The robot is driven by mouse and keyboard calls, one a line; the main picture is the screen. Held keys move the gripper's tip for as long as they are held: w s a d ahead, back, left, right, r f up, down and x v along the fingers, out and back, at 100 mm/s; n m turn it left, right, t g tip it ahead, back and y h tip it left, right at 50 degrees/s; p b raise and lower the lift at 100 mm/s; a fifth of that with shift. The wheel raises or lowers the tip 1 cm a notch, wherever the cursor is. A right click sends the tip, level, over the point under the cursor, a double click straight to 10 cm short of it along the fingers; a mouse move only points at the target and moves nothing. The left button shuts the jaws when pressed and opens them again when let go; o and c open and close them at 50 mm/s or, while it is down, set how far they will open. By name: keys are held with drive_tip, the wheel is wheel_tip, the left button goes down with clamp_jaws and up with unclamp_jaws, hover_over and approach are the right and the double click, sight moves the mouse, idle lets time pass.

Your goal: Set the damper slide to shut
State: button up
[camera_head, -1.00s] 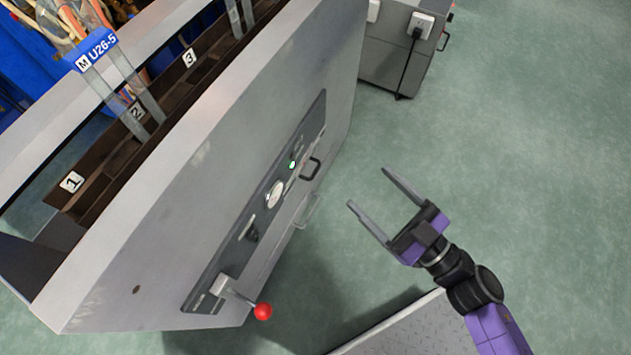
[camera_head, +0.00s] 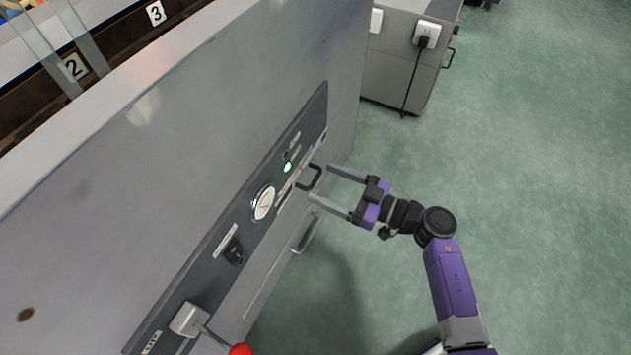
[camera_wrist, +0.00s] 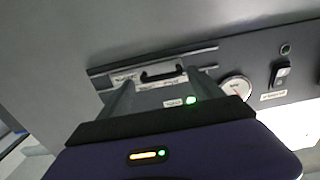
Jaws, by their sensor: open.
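The damper slide's black handle (camera_head: 311,179) is a small bar on the far end of the dark control panel (camera_head: 215,240). In the wrist view the handle (camera_wrist: 163,76) sits on a rail between two light label plates too small to read. My gripper (camera_head: 321,183) is open and empty. Its fingertips are close to the handle, one on each side of it in the wrist view. I cannot tell whether either finger touches it.
The panel also carries a lit green lamp (camera_head: 288,167), a round gauge (camera_head: 264,203), a black switch (camera_head: 234,252) and a red-knobbed lever (camera_head: 240,350). A grey cabinet (camera_head: 405,65) with a plug stands behind. The green floor (camera_head: 540,180) on the right is clear.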

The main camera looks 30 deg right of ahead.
sight(315, 178)
drive_tip(key=shift+b+x, duration=0.5)
drive_tip(key=shift+x, duration=1.25)
